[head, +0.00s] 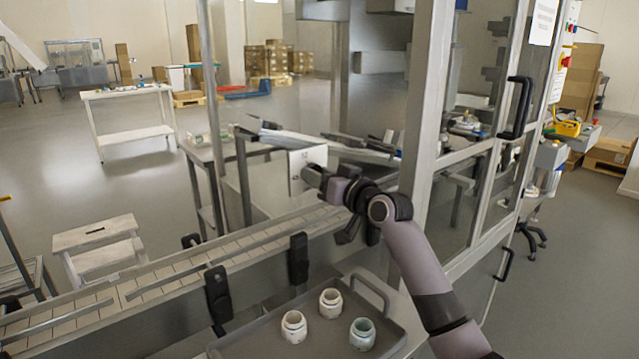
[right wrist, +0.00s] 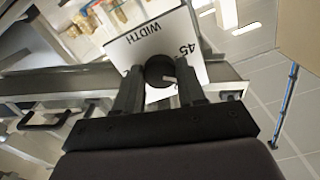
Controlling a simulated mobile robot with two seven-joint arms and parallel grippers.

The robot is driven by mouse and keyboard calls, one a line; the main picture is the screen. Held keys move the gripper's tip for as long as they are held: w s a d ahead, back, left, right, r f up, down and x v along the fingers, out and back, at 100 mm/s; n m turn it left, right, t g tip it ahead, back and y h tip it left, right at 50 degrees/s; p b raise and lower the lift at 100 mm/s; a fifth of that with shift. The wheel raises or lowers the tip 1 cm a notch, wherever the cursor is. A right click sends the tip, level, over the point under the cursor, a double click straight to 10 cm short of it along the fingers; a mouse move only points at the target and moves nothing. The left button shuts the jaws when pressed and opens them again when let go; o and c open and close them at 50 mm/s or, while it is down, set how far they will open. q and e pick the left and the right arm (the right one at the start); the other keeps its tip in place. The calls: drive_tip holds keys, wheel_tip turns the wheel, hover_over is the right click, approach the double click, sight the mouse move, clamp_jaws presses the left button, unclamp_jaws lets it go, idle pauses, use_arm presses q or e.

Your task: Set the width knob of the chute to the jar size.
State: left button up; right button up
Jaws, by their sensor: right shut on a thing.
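The white width plate (head: 296,160) stands upright by the chute (head: 335,143), beyond the conveyor. In the right wrist view the plate (right wrist: 150,38) reads "WIDTH" and "45", upside down. The dark round width knob (right wrist: 157,68) sits on it, with a small pale mark on its face. My right gripper (head: 314,176) is at the plate. In the right wrist view its two fingers (right wrist: 158,82) are shut on the knob, one on each side. Other scale numbers are hidden or too small to read. My left gripper is not in view.
A grey tray (head: 262,345) in front holds three small jars: two white (head: 293,327) (head: 330,303) and one pale green (head: 362,334). The conveyor (head: 170,279) with its rails runs between tray and plate. A metal machine frame (head: 428,110) stands close right of my arm.

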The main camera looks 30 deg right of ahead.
drive_tip(key=n+p, duration=0.1)
drive_tip(key=n, duration=0.8)
drive_tip(key=shift+d, duration=0.1)
drive_tip(key=shift+n, duration=0.3)
idle(0.4)
drive_tip(key=o, duration=1.1)
drive_tip(key=shift+c, duration=0.2)
drive_tip(key=shift+s, duration=0.1)
drive_tip(key=s+b, duration=0.1)
drive_tip(key=s, duration=0.6)
drive_tip(key=shift+d, duration=0.3)
